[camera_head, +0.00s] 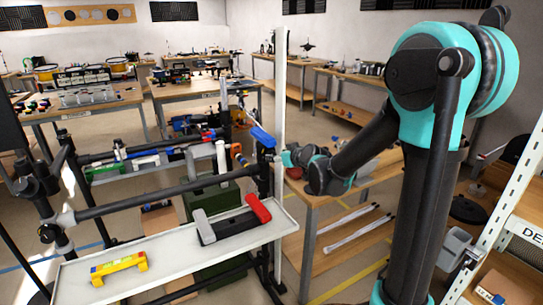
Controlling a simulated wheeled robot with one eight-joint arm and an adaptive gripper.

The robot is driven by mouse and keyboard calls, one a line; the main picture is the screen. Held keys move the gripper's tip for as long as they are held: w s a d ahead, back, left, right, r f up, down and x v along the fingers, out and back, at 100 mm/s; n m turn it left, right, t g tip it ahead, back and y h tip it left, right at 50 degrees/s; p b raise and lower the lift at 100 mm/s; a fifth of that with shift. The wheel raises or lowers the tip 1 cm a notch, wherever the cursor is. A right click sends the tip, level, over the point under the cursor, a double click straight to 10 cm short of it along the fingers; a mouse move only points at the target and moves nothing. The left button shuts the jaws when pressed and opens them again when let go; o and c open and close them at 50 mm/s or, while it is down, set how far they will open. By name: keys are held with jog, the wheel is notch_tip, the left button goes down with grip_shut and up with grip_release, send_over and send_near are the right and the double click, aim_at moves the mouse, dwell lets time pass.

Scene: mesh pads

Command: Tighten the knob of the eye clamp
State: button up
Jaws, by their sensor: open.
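A blue part (262,135) sticks up at a slant near the top of the dark upright at the right end of the pipe rack. Dark clamp fittings (265,160) sit on that upright just below it. I cannot tell for sure which fitting is the eye clamp, and its knob is too small to make out. My arm comes down from the right. Its teal and black wrist (320,172) reaches left towards the upright. My gripper (284,158) is at its end, close to the right of the clamp fittings; it is open. I cannot see whether it touches them.
The rack's white tray (110,283) holds a yellow level (118,267) and a red, black and grey tool (231,220). A wooden workbench (312,215) is below my wrist. A white shelf frame (505,205) stands at right.

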aim_at(273, 154)
jog(key=x, duration=0.6)
jog(key=shift+w+a+f, duration=0.1)
jog(key=shift+w, duration=0.1)
jog(key=shift+c, duration=0.6)
jog(key=c, duration=1.1)
jog(key=shift+o, duration=0.2)
jog(key=shift+m+g+y, duration=0.3)
jog(key=shift+m+y, duration=0.3)
jog(key=shift+m, duration=0.4)
jog(key=o, duration=1.2)
